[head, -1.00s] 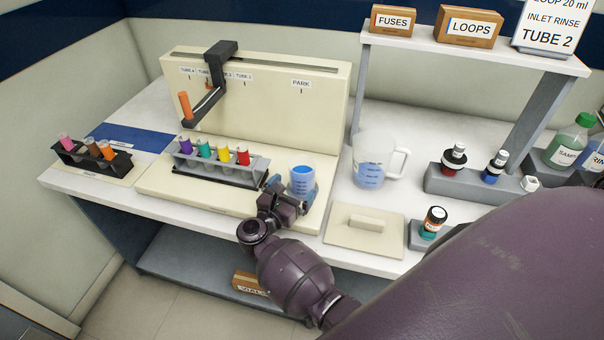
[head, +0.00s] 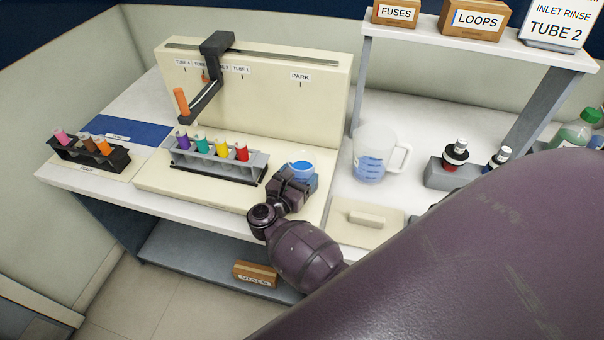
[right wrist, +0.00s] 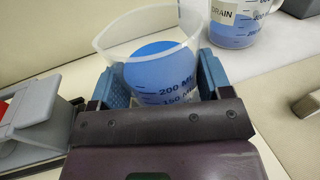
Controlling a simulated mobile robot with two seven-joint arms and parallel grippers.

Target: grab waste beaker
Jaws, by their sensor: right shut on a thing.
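The waste beaker (head: 303,168) is a clear cup with blue liquid and volume marks. It stands at the right end of the cream instrument base in the head view, partly hidden behind my gripper. My right gripper (head: 296,182) is shut on it from the front. In the right wrist view the beaker (right wrist: 152,68) sits upright between the two blue finger pads of the gripper (right wrist: 160,85). Whether its bottom touches the base is hidden. My left gripper is not in view.
A rack of capped coloured tubes (head: 215,160) stands left of the beaker. A larger jug (head: 371,158) with blue liquid, labelled DRAIN in the wrist view, stands to the right. A cream lid with a handle (head: 362,222) lies in front of it. An orange-tipped swing arm (head: 203,93) hangs above the rack.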

